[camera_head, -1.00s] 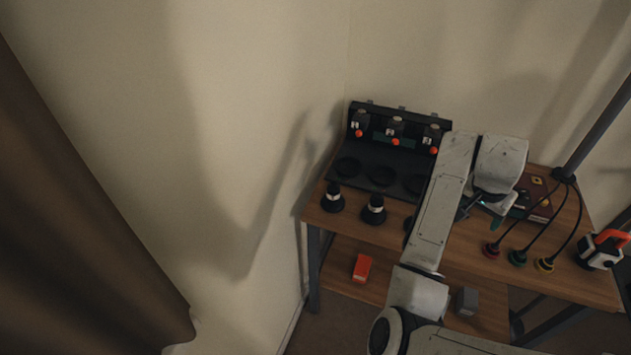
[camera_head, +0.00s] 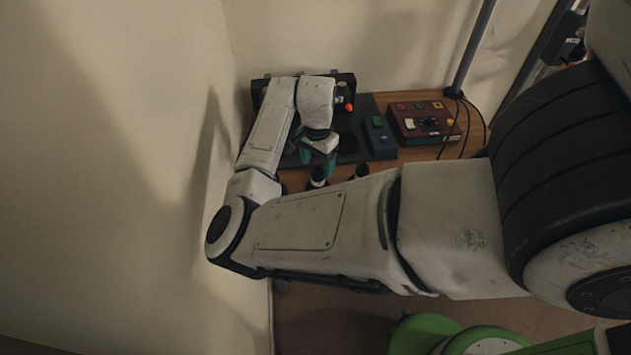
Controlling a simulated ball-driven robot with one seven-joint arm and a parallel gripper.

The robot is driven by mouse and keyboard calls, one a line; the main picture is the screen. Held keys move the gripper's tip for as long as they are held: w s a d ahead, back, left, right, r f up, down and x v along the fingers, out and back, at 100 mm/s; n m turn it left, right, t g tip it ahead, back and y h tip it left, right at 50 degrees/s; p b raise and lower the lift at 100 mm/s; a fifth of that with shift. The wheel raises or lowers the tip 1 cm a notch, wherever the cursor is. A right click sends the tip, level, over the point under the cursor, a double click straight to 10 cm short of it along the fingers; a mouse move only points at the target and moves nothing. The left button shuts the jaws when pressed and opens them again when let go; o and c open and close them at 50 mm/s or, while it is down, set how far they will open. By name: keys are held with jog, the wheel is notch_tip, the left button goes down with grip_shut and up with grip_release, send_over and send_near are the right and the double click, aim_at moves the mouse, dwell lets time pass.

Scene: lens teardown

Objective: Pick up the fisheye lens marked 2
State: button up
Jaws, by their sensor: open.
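Two dark lenses with pale bands show just above my upper arm: one left lens (camera_head: 318,178) and one right lens (camera_head: 362,172). Their lower parts are hidden by my arm, and no number can be read on either, so I cannot tell which is marked 2. My gripper (camera_head: 321,160), with teal fingers, is open. It points down close above the left lens in the picture; I cannot tell whether it touches it. Any lens further left is hidden behind my forearm.
A dark rack (camera_head: 347,87) with an orange knob stands against the wall, mostly behind my wrist. A dark red control box (camera_head: 421,121) and a dark blue-grey block (camera_head: 379,138) sit to the right on the wooden table (camera_head: 476,128). A pole rises behind them.

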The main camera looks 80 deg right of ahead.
aim_at(318, 170)
jog(key=shift+s+f+p, duration=0.1)
jog(key=shift+f+p, duration=0.5)
jog(key=shift+f, duration=2.1)
jog(key=shift+c, duration=0.3)
jog(key=c, duration=1.2)
